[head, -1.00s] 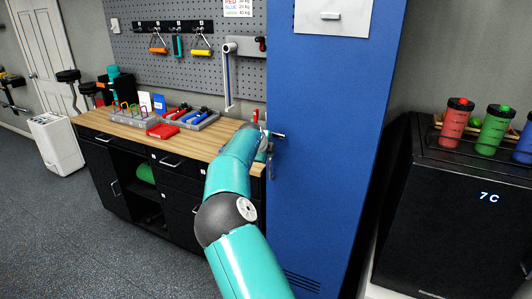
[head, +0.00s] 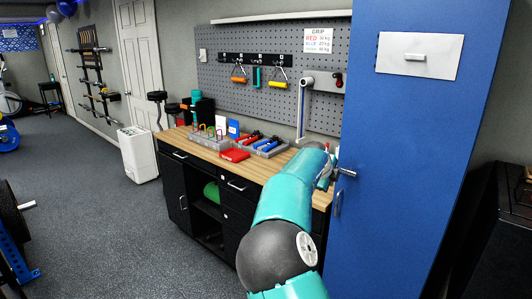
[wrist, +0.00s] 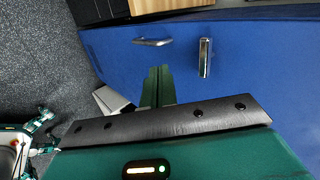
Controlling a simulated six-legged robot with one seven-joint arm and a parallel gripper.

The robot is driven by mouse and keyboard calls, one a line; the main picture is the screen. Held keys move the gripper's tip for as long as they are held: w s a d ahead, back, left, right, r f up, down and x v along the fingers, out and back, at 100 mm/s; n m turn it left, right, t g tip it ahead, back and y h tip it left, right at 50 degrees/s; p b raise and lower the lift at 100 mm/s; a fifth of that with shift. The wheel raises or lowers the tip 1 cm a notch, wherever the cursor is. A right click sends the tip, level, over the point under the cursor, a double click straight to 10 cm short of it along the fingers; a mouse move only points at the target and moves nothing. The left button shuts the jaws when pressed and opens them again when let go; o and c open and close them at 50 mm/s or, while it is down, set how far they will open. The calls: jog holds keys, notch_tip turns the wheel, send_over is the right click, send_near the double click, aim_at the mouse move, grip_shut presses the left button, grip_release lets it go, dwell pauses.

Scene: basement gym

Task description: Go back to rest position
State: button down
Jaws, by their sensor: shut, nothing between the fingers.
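My gripper (wrist: 158,72) is shut and empty in the wrist view, its dark green fingers together in front of the blue locker (wrist: 260,80). A silver bar handle (wrist: 152,42) and a silver latch (wrist: 205,57) show on the locker beyond the fingertips, apart from them as far as the view shows. In the head view my teal arm reaches forward from the bottom toward the left edge of the blue locker (head: 400,150). The latch (head: 346,173) and handle (head: 337,203) show beside the arm's far end. My fingers cannot be made out there.
A wooden-topped workbench (head: 202,146) stands left of the locker, with a red case (head: 235,155) and tools on it. A pegboard (head: 225,75) hangs above. A black fridge (head: 490,235) is at the right. Open floor (head: 110,215) lies left, with a weight plate (head: 12,212) at its edge.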

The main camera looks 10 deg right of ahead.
jog(key=s+n+g+y, duration=0.1)
jog(key=s+n+y, duration=0.4)
jog(key=s, duration=1)
jog(key=s+a+n, duration=0.5)
jog(key=s+n, duration=0.2)
jog(key=s, duration=0.3)
jog(key=s+a+n, duration=0.5)
jog(key=s+n, duration=0.2)
jog(key=s, duration=0.4)
jog(key=s+a+n+y, duration=0.1)
jog(key=s+a+n, duration=0.4)
jog(key=s, duration=0.6)
jog(key=shift+s+a+n, duration=0.15)
jog(key=shift+s+n, duration=0.05)
jog(key=shift+n, duration=0.8)
jog(key=c, duration=2.1)
grip_release()
